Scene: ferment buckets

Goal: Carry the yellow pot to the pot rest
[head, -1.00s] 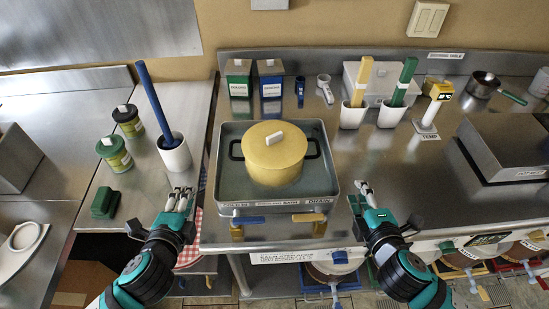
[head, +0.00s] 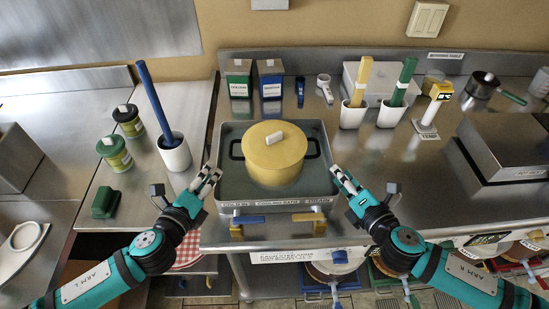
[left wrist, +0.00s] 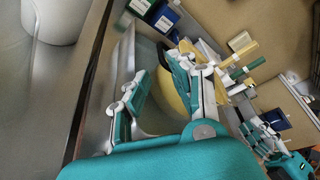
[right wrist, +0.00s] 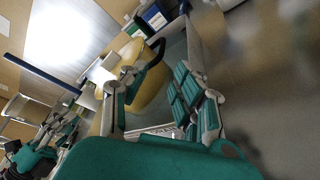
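The yellow pot (head: 272,160) sits in the steel basin (head: 232,196), with its yellow lid on and a dark loop handle on each side. My left gripper (head: 211,173) is open and empty at the basin's left rim, left of and slightly nearer than the pot's left handle. My right gripper (head: 339,172) is open and empty at the right rim, near the right handle. Both wrist views show spread fingers with the pot beyond, (left wrist: 177,98) and (right wrist: 155,88). The steel block (head: 500,140) at the far right, with a small front label, appears to be the pot rest.
A thermometer stand (head: 427,128) and two white cups (head: 352,116) (head: 390,115) with tools stand between basin and block. A white crock (head: 174,155) with a blue rod stands left. Blue (head: 248,219) and yellow (head: 308,217) valve handles are at the basin's front. Counter right of the basin is clear.

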